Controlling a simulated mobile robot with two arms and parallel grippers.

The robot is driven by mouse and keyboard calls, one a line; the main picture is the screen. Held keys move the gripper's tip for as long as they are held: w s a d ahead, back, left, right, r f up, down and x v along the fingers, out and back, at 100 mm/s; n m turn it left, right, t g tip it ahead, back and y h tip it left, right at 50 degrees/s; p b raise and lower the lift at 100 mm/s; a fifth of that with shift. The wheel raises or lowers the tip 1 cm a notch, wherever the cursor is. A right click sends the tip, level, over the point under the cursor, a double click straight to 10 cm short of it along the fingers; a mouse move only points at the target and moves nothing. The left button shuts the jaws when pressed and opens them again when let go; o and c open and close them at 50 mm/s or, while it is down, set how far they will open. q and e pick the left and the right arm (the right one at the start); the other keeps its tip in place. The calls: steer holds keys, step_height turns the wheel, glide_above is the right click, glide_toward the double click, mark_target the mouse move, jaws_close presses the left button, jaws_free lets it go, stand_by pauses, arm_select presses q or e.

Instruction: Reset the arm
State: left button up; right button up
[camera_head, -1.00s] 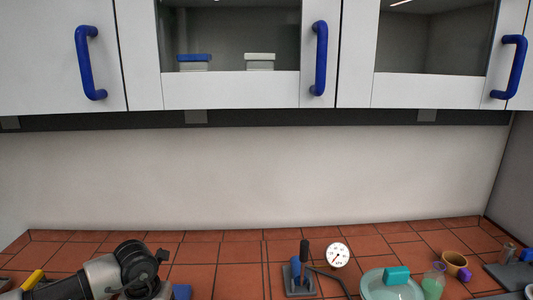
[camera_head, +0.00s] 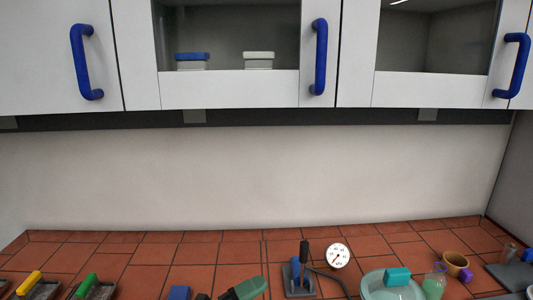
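Neither of my grippers is in the head view, and no part of my arms shows clearly. The red tiled bench (camera_head: 140,250) runs along the bottom of the view.
Along the bench's front are items with yellow (camera_head: 30,281) and green (camera_head: 87,285) handles, a blue block (camera_head: 180,293), a green object (camera_head: 245,289), a gauge stand (camera_head: 300,280), a teal bowl (camera_head: 372,285), a beaker (camera_head: 433,284) and a brown pot (camera_head: 455,262). Blue-handled cabinets (camera_head: 230,90) hang above.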

arm_select(q)
steer(key=w+a+f+n+t+y, duration=0.1)
steer(key=w+a+n+t+y, duration=0.1)
steer(key=a+n+t+y, duration=0.85)
steer(key=s+a+f+n+g+y, duration=0.4)
steer(key=f+n+g, duration=0.1)
steer(key=f+n, duration=0.25)
steer(key=s+a+f+n+g+y, duration=0.4)
steer(key=f+n+g+y, duration=0.15)
steer(key=f, duration=0.25)
steer(key=s+a+f+n+g+h, duration=0.1)
steer(key=s+f+g, duration=0.2)
steer(key=s, duration=0.4)
steer(key=s+a+f+n+g, duration=0.1)
steer(key=s+f+g, duration=0.2)
steer(key=s, duration=0.3)
step_height(320, 180, down, 27)
steer(key=s+g, duration=0.2)
steer(key=s+a+f, duration=0.2)
steer(key=s+f, duration=1.3)
steer(key=shift+s+a+m+g, duration=0.2)
steer(key=shift+a+m+g, duration=0.1)
steer(key=shift+m+g, duration=0.15)
steer(key=shift+s, duration=0.15)
steer(key=shift+c, duration=0.5)
